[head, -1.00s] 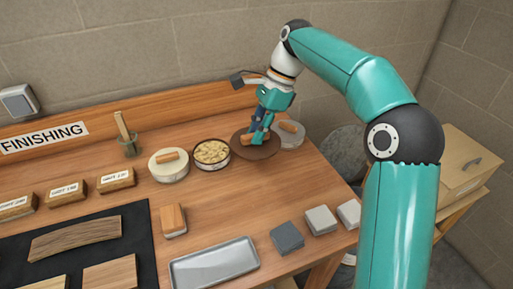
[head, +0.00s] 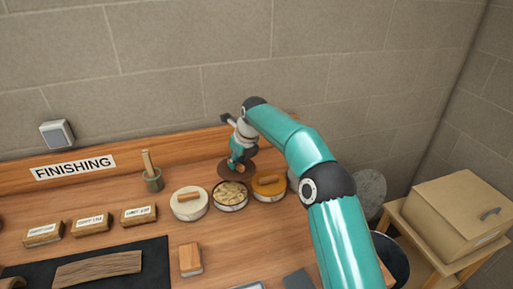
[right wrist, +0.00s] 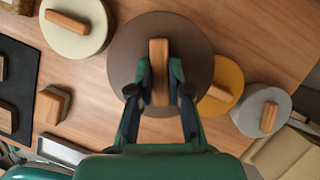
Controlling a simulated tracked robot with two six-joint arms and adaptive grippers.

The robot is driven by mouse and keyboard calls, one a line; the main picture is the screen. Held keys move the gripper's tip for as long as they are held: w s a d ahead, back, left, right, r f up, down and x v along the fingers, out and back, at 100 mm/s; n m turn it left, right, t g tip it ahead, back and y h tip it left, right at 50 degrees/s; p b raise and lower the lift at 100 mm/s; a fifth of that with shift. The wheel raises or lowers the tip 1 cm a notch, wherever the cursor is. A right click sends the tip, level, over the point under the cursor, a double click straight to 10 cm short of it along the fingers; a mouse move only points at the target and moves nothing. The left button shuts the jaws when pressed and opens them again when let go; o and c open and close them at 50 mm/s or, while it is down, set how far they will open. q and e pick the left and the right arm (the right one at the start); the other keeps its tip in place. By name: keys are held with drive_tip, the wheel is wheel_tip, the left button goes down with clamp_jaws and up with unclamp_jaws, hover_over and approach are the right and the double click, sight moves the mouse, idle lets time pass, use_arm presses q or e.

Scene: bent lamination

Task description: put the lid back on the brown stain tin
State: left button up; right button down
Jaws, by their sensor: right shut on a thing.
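The brown lid (head: 225,171) is a round disc with a wooden bar handle (right wrist: 159,50). My right gripper (right wrist: 160,82) is shut on that handle, with one finger on each side, and the lid hangs level. An open tin (head: 230,206) with pale mottled contents stands in the row of tins, between the cream-lidded tin (head: 189,212) and the amber-lidded tin (head: 269,197). In the head view the lid shows above and slightly right of the open tin, apart from its rim. In the right wrist view the lid hides that tin. My left gripper is out of view.
A grey-lidded tin (right wrist: 262,103) stands at the right end, close to the amber one. Labelled blocks (head: 92,222) and a dark mat (head: 155,250) lie further left. The wall rises close behind.

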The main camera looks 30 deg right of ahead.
sight(228, 170)
drive_tip(key=a, duration=0.1)
drive_tip(key=a+f, duration=0.1)
drive_tip(key=shift+a+f+p, duration=0.3)
drive_tip(key=shift+a+p, duration=0.05)
wheel_tip(228, 170, down, 4)
drive_tip(key=b, duration=0.4)
drive_tip(key=shift+f, duration=0.2)
drive_tip(key=shift+f+b, duration=0.7)
drive_tip(key=shift+f, duration=0.25)
drive_tip(key=shift+r, duration=0.15)
drive_tip(key=shift+f+p, duration=0.2)
drive_tip(key=shift+p, duration=0.2)
idle(1.1)
idle(0.4)
drive_tip(key=c, duration=1)
unclamp_jaws()
drive_tip(key=shift+o, duration=0.2)
